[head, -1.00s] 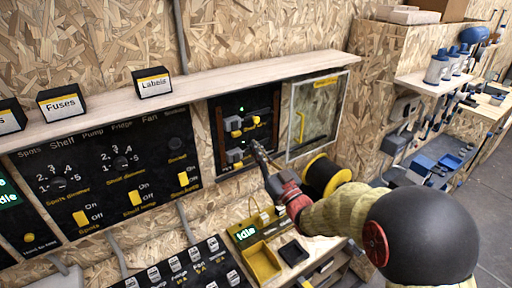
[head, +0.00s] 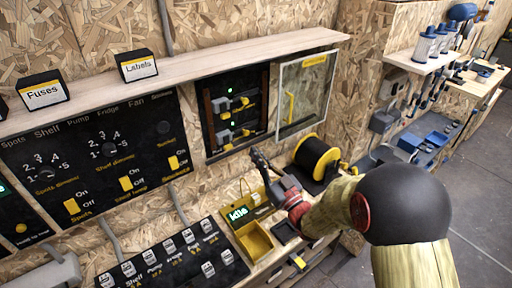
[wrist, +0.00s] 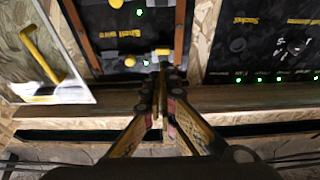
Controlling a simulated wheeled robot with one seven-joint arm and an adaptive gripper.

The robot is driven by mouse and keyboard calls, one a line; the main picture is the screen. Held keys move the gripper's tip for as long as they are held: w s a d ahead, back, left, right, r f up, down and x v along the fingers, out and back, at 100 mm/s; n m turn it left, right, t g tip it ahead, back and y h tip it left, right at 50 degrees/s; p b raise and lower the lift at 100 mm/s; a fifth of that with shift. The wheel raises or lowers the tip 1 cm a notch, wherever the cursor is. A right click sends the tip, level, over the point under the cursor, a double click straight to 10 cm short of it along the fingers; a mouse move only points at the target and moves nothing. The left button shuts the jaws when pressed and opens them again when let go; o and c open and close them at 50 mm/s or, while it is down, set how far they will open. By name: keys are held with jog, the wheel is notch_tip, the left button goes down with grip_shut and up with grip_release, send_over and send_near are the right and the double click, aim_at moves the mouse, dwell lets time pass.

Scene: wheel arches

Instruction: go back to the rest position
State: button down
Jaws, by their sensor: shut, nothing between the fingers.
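My gripper (head: 258,156) is shut and empty. In the head view it hangs in front of the wall, below the small black panel (head: 213,136) with yellow-handled switches and green lights. It looks apart from the panel. In the wrist view the closed fingers (wrist: 161,78) point toward that panel. My arm reaches in from the lower right, bent at a dark round joint.
A clear hinged cover (head: 306,92) with a yellow handle stands right of the panel. A black and yellow spool (head: 316,158), a yellow tray (head: 254,238) and an "Idle" display (head: 238,213) sit near my gripper. A wooden shelf (head: 220,62) runs above.

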jog(key=w+d+f+m+g+h, duration=0.25)
jog(key=f+h, duration=0.25)
jog(key=f, duration=0.8)
jog(key=s+d+f+g+h, duration=0.6)
jog(key=s+d, duration=0.1)
jog(key=d, duration=0.1)
jog(key=s+d+r+m+g, duration=0.1)
jog(key=s+d+r+g, duration=0.1)
jog(key=s+r, duration=0.5)
jog(key=s+d+r+m+g+h, duration=0.1)
jog(key=s+d+r+m+g, duration=0.1)
jog(key=s, duration=0.9)
jog(key=s+d+r+m+g, duration=0.1)
jog(key=s+d+r+g, duration=0.3)
jog(key=s, duration=0.6)
notch_tip(320, 180, up, 8)
jog(key=s+a+t, duration=0.1)
jog(key=a+t, duration=0.1)
jog(key=t, duration=0.2)
jog(key=shift+a+r, duration=0.2)
